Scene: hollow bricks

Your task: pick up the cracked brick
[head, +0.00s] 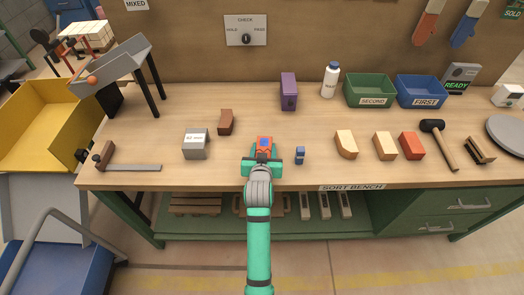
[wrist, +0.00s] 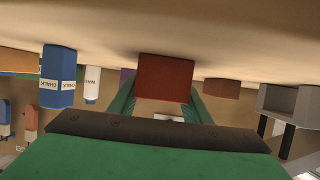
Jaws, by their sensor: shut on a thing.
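My gripper (head: 263,157) is over the front middle of the bench, shut on a red brick (head: 264,142). In the wrist view the red brick (wrist: 165,78) sits between the two green fingers, close to the bench top; I cannot tell if it touches. No crack shows on the faces I see, and the fingers hide its sides. A brown brick (head: 226,121) lies behind and left of my gripper. Two tan bricks (head: 346,144) (head: 385,146) and another red brick (head: 411,146) stand to the right. No crack can be made out on these either.
A grey block (head: 195,144) is left of my gripper and a small blue chalk box (head: 300,155) is close on its right. A purple block (head: 288,91), a white bottle (head: 330,80), a green SECOND bin (head: 369,101) and a blue FIRST bin (head: 421,102) stand behind. A hammer (head: 437,130) lies right.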

